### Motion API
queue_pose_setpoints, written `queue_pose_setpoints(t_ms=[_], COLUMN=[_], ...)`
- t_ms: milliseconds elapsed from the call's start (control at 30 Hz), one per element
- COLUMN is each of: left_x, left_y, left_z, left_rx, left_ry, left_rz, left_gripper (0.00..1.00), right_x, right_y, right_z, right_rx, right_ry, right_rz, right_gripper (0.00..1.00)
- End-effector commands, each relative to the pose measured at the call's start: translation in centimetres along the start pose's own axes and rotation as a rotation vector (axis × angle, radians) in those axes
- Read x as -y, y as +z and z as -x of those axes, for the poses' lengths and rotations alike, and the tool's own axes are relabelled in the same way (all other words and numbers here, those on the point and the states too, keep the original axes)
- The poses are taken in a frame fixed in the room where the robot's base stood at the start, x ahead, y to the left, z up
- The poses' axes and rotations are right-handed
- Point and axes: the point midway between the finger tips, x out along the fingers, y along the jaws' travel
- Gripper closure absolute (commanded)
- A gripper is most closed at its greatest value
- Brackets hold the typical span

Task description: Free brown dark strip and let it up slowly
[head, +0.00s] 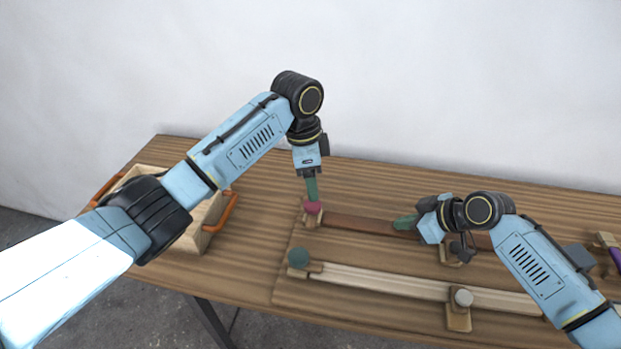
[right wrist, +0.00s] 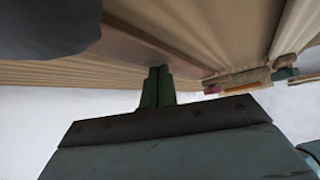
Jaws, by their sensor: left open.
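The dark brown strip (head: 358,224) lies along the back of the board on the bench, running right beneath my right gripper. Its left end meets a small wooden clamp block (head: 312,219) with a dark pink knob (head: 313,208). My left gripper (head: 312,196) points straight down at this knob, open, its fingertips at the knob's top; I cannot tell whether they touch it. My right gripper (head: 402,222) lies low against the strip, fingers pointing left. In the right wrist view its fingers (right wrist: 157,84) are close together, against the dark strip (right wrist: 135,42). The wrist hides part of the strip.
A pale strip (head: 380,281) lies in front, with a dark green knob (head: 298,258) at its left end and a pale knob (head: 463,298) further right. A wooden crate (head: 203,230) with orange handles stands left. A purple item (head: 615,259) is at the right edge.

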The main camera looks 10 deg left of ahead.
Motion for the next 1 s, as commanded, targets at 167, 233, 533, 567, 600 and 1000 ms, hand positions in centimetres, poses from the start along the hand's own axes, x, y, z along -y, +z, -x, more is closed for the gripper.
queue_pose_setpoints(t_ms=[167, 233, 533, 567, 600, 1000], left_x=[0.0, 0.0, 0.0, 0.0, 0.0, 0.0], left_y=[0.0, 0.0, -0.1, -0.1, -0.1, -0.2], left_z=[0.0, 0.1, 0.7, 0.8, 0.9, 1.8], left_rx=[0.0, 0.0, 0.0, 0.0, 0.0, 0.0], left_ry=[0.0, 0.0, 0.0, 0.0, 0.0, 0.0], left_rz=[0.0, 0.0, 0.0, 0.0, 0.0, 0.0], left_gripper=[0.37, 0.37, 0.37, 0.37, 0.37, 0.37], right_x=[0.4, 0.4, 0.3, 0.3, 0.3, 0.1], right_y=[0.7, 0.6, -0.1, -0.1, -0.3, -1.2], right_z=[-0.3, -0.3, 0.4, 0.4, 0.5, 1.4], right_rx=[0.016, 0.016, 0.012, 0.011, 0.01, 0.004], right_ry=[-0.011, -0.011, -0.008, -0.008, -0.007, -0.003], right_rz=[-0.004, -0.004, -0.003, -0.003, -0.003, -0.001], right_gripper=[1.0, 1.0, 1.0, 1.0, 1.0, 1.0])
